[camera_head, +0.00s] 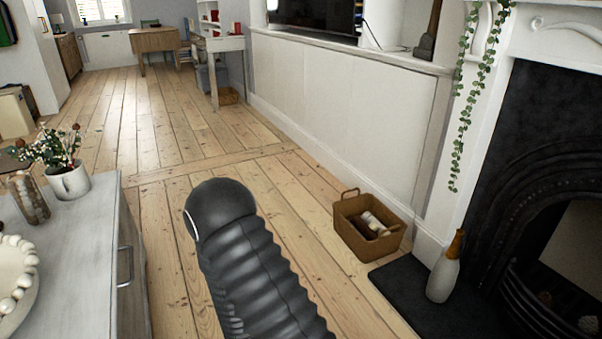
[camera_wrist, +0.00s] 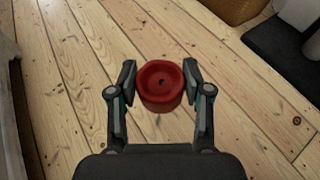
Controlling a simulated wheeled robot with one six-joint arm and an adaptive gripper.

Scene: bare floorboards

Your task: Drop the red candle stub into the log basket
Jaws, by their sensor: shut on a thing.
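The red candle stub (camera_wrist: 160,88) is a short red cylinder with a hollow top and a dark wick spot. In the wrist view my gripper (camera_wrist: 160,84) is shut on it, one finger on each side, and holds it above the floorboards. The brown log basket (camera_head: 362,240) stands on the floor in the head view, right of my dark arm, with logs inside. Its edge also shows at the top right of the wrist view (camera_wrist: 232,8). The stub is hidden in the head view.
A dark hearth slab (camera_head: 405,297) lies in front of the black fireplace, with a white bottle (camera_head: 443,272) standing on it. A grey cabinet (camera_head: 85,250) with a flower pot (camera_head: 69,181) and a beaded bowl (camera_head: 14,275) is at the left. Bare floorboards lie between.

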